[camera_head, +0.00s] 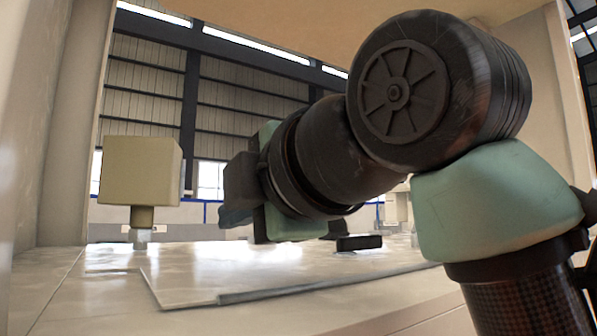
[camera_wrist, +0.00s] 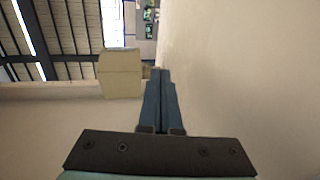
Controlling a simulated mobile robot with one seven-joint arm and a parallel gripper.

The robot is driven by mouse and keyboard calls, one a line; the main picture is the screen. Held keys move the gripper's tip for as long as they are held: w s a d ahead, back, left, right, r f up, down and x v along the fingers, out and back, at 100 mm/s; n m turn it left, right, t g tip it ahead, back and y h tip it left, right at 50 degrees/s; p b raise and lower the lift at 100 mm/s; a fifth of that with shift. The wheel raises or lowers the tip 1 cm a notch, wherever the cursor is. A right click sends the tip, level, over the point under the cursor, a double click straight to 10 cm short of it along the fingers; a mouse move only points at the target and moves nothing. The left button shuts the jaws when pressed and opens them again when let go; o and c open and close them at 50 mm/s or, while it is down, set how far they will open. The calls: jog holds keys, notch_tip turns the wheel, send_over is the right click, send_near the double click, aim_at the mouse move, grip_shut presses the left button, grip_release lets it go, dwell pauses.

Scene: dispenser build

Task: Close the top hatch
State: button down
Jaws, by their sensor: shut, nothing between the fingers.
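My gripper (camera_head: 236,200) reaches left in the head view, above a glossy pale work surface. In the wrist view its two dark fingers (camera_wrist: 160,82) are together with nothing between them. A flat pale panel (camera_head: 200,285) with a grey front edge lies on the surface below the arm. A small black block (camera_head: 358,242), perhaps a handle, is on or behind it. A broad tan board (camera_head: 270,22) spans the top of the head view. I cannot tell which of these is the top hatch. My arm hides part of the middle.
A beige box-shaped head (camera_head: 140,170) on a short stem stands at the left, and it also shows left of the fingertips in the wrist view (camera_wrist: 120,72). Pale upright walls (camera_head: 70,120) frame both sides. A pale wall-like surface (camera_wrist: 245,80) fills the wrist view's right.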

jog(key=shift+w+a+f+g+h+p, duration=0.1)
jog(key=shift+w+f+g+h+p, duration=0.05)
jog(key=shift+f+g+h+p, duration=0.3)
jog(key=shift+w+a+f+g+h+p, duration=0.15)
jog(key=shift+f+g+p, duration=0.1)
jog(key=shift+f, duration=0.3)
jog(key=shift+s+d, duration=0.1)
